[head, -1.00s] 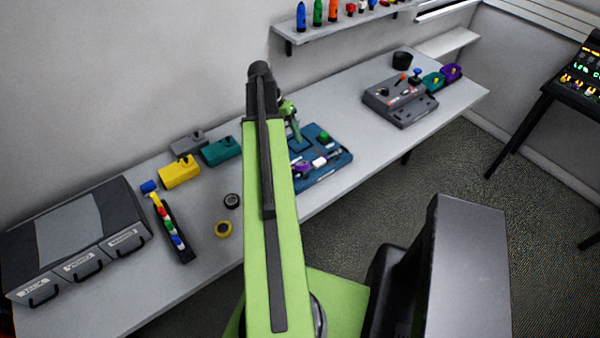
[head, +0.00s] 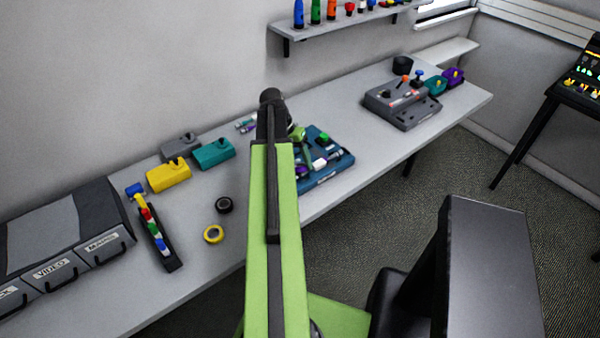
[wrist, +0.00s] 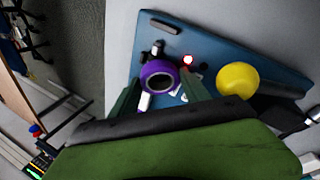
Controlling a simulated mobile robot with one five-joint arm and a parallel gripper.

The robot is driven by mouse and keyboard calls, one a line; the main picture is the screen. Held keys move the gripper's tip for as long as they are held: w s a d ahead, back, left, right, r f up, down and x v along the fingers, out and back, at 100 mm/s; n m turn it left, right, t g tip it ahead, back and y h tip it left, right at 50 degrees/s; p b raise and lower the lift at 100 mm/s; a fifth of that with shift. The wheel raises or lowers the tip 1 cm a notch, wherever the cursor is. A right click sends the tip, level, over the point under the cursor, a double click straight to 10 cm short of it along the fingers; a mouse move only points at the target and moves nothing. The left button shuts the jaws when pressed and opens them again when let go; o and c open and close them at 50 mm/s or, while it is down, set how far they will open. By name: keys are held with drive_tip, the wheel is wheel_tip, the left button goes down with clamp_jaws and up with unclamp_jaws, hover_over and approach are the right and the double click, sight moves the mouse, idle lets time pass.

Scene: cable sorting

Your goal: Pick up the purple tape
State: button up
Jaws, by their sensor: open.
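In the wrist view, the purple tape (wrist: 147,70) is a round purple ring with a dark centre, on or just above the blue tray (wrist: 205,40). My gripper (wrist: 160,80) is open, with one dark green finger at each side of the tape. I cannot tell whether the fingers touch it or how far above the tray they are. In the head view, my arm hides part of the blue tray (head: 340,166), and my gripper (head: 303,146) is over that tray, small and partly hidden.
On the table lie black tape (head: 224,205) and yellow tape (head: 213,234). A grey control box (head: 402,106) stands to the right.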

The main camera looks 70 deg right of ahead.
drive_tip(key=shift+r, duration=0.1)
drive_tip(key=c, duration=1.1)
